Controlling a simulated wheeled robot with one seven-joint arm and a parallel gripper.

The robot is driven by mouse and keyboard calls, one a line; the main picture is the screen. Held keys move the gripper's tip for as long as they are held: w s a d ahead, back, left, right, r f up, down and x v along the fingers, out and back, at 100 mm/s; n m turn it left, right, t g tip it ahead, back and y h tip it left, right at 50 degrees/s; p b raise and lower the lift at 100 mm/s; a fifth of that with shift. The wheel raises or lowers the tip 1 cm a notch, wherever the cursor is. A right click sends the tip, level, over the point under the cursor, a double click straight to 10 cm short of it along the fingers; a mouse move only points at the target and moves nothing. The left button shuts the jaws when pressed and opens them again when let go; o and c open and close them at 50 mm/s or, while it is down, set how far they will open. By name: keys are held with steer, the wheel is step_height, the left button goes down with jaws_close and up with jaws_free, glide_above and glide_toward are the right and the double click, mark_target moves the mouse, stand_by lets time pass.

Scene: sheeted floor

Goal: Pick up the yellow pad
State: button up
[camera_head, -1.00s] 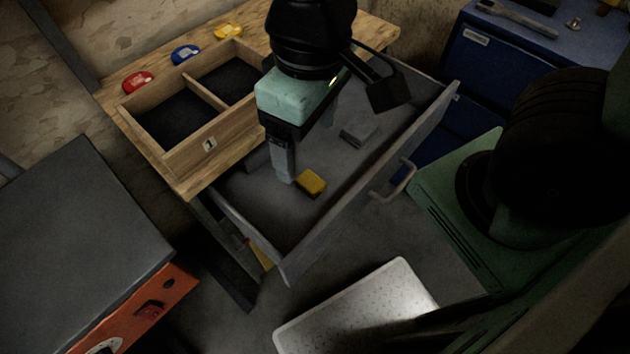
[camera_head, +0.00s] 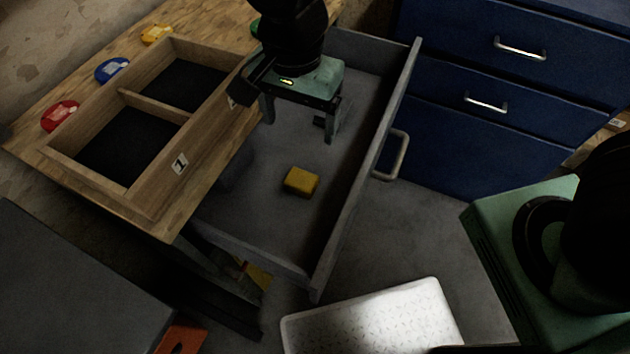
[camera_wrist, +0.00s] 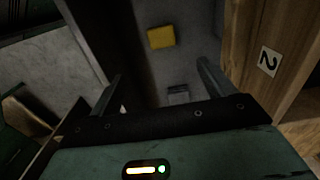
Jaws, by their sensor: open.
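The yellow pad (camera_head: 301,181) is a small block lying flat on the floor of the open grey drawer (camera_head: 262,222). In the wrist view the pad (camera_wrist: 161,37) shows beyond the fingertips, near the top middle. My gripper (camera_head: 299,122) is open and empty, its fingers pointing down over the back part of the drawer. It is apart from the pad, which lies nearer the drawer's front-left end in the head view. A grey block (camera_wrist: 178,94) shows between the fingers in the wrist view. It is partly hidden behind a finger in the head view.
A wooden two-compartment box (camera_head: 155,208) stands on the bench left of the drawer. Red (camera_head: 60,116), blue (camera_head: 112,70) and yellow (camera_head: 156,34) discs lie behind it. A blue cabinet (camera_head: 480,135) stands right. A white speckled panel (camera_head: 375,320) is below the drawer.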

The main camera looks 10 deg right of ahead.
steer(key=b, duration=0.1)
glide_above(301, 179)
steer(key=f, duration=1.1)
steer(key=shift+s+d+f, duration=0.15)
steer(key=shift+d+f, duration=0.05)
steer(key=shift+f, duration=0.05)
steer(key=shift+a+f+b, duration=0.2)
steer(key=shift+f+b, duration=0.1)
steer(key=shift+f, duration=2.7)
steer(key=shift+c, duration=0.3)
steer(key=c, duration=1.1)
step_height(301, 179, up, 10)
steer(key=shift+r+p, duration=0.1)
steer(key=shift+p, duration=0.45)
